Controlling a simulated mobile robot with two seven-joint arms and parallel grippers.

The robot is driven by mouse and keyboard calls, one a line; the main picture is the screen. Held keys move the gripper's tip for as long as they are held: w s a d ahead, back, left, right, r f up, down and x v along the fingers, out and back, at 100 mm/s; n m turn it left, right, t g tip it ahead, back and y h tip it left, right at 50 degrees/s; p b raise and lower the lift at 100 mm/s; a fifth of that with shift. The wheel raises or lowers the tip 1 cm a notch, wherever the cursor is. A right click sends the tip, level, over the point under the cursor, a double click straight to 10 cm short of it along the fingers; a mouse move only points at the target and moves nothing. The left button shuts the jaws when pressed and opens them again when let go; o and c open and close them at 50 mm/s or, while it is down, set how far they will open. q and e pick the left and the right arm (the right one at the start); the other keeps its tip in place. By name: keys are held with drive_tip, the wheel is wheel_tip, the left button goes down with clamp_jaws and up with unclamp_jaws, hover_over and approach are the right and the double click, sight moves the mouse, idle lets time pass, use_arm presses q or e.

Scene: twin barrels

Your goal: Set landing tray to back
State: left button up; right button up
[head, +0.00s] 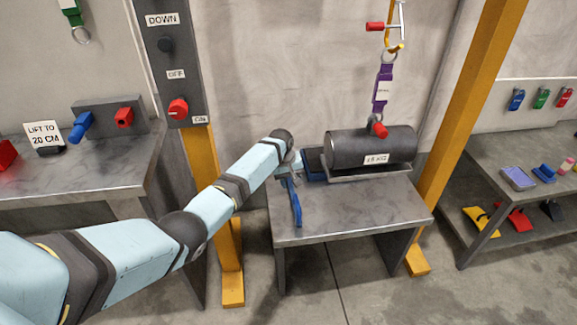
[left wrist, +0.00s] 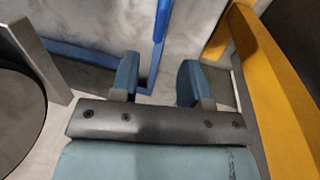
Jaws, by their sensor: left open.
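A dark barrel (head: 372,146) labelled "15 KG" lies on a grey tray (head: 370,173) on the middle table. A blue bar (head: 296,205) stands out at the table's left side, left of the barrel. It also shows in the left wrist view (left wrist: 160,30), running toward the gap between my fingers. My left gripper (head: 292,168) is at the table's left, small and partly hidden by my arm in the head view. In the left wrist view its two teal fingers (left wrist: 158,82) are apart. Whether they touch the bar I cannot tell. My right gripper is not seen.
A hook with a purple tag (head: 383,88) hangs over the barrel. Yellow posts (head: 466,110) flank the middle table (head: 345,222). A control panel (head: 172,60) stands at the left. Side tables hold a "LIFT TO 20 CM" sign (head: 43,135) and several coloured items.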

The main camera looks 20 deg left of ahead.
use_arm(q)
drive_tip(key=shift+s+a+r+p, duration=0.15)
drive_tip(key=shift+a+r+p, duration=0.05)
drive_tip(key=shift+r, duration=0.95)
drive_tip(key=shift+s+a+r+p, duration=0.1)
drive_tip(key=shift+a+r+p, duration=0.1)
drive_tip(key=shift+r, duration=0.9)
